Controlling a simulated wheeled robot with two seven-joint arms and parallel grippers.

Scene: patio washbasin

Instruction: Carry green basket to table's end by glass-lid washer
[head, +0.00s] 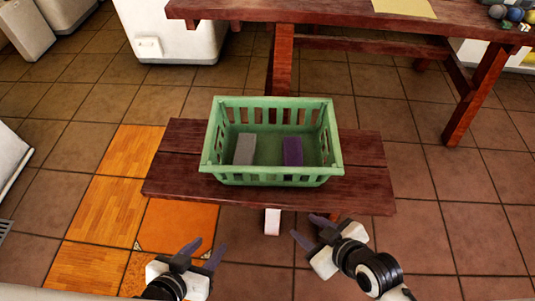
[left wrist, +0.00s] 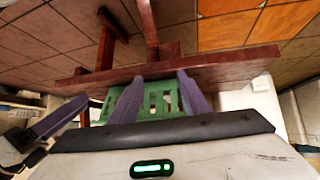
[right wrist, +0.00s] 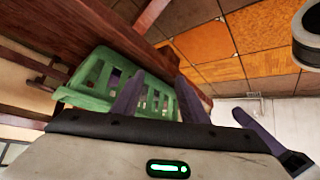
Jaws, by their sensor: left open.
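The green basket (head: 272,178) stands upright on the dark red bench (head: 165,178), with a grey block (head: 245,148) and a purple block (head: 292,151) inside. My left gripper (head: 206,247) is open and empty, in front of the bench and left of the basket. My right gripper (head: 309,229) is open and empty, just in front of the bench near the basket's right side. Neither touches the basket. The basket also shows beyond the fingers in the left wrist view (left wrist: 158,101) and the right wrist view (right wrist: 98,77).
A white appliance (head: 180,35) stands at the back left; its lid is out of view. A yellow sheet (head: 404,7) and several small balls (head: 515,14) lie on the table. Table legs (head: 468,108) stand behind the bench.

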